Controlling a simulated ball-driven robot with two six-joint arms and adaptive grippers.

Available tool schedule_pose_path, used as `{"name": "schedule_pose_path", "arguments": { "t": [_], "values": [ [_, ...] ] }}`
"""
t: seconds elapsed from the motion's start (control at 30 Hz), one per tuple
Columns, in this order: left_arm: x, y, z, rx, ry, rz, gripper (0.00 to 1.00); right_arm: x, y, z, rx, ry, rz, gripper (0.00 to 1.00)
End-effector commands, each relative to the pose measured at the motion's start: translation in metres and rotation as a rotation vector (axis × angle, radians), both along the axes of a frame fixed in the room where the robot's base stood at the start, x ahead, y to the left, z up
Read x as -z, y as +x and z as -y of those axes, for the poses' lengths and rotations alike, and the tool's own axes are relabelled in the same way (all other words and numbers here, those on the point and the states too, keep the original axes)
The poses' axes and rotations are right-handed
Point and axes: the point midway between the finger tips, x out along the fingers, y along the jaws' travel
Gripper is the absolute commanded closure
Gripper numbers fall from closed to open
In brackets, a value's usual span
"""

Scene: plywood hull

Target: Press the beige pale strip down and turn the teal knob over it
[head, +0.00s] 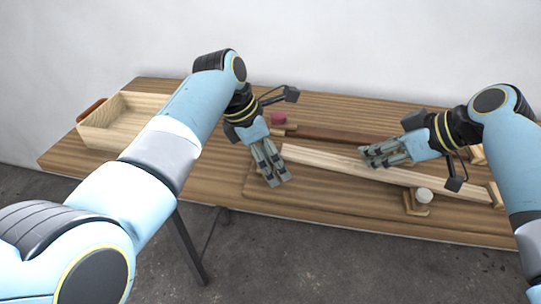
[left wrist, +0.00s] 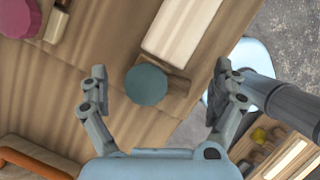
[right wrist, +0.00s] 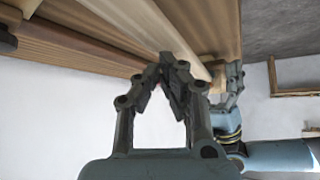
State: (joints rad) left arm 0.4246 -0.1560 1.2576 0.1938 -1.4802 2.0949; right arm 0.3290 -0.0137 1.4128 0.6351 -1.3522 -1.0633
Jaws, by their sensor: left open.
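The beige pale strip (head: 310,160) lies slantwise across the board on the bench; its near end shows in the left wrist view (left wrist: 182,28). The teal knob (left wrist: 147,84) sits on a small wooden tab (left wrist: 178,92) beside that end, with the tab apparently clear of the strip. In the head view the knob is hidden by my left gripper (head: 278,181). My left gripper is open, its fingers (left wrist: 160,72) on either side of the knob, apart from it. My right gripper (head: 366,157) has its fingertips together (right wrist: 170,62) at the strip, apparently touching it.
A crimson knob (head: 278,118) stands behind the strip, near a dark brown strip (head: 345,136). A cream knob (head: 424,195) on a wooden tab stands in front, towards the right. An open wooden box (head: 122,118) is at the bench's left end.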

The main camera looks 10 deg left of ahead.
Motion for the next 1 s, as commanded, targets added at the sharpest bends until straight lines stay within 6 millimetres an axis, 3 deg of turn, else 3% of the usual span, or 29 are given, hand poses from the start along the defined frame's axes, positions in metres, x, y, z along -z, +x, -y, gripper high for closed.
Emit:
{"name": "schedule_pose_path", "arguments": {
  "t": [0.33,0.8,1.0],
  "values": [
    [0.0030,0.0008,0.0015,0.000,0.000,0.001,0.05,-0.0001,0.0000,-0.0001,0.000,0.000,0.000,1.00],
    [0.0028,0.0009,0.0011,0.000,0.000,0.002,0.64,-0.0001,0.0000,-0.0001,0.000,0.000,0.000,1.00],
    [0.0027,0.0013,0.0007,0.000,0.001,0.003,0.64,0.0002,0.0000,-0.0001,0.000,0.000,0.000,1.00]
  ]
}}
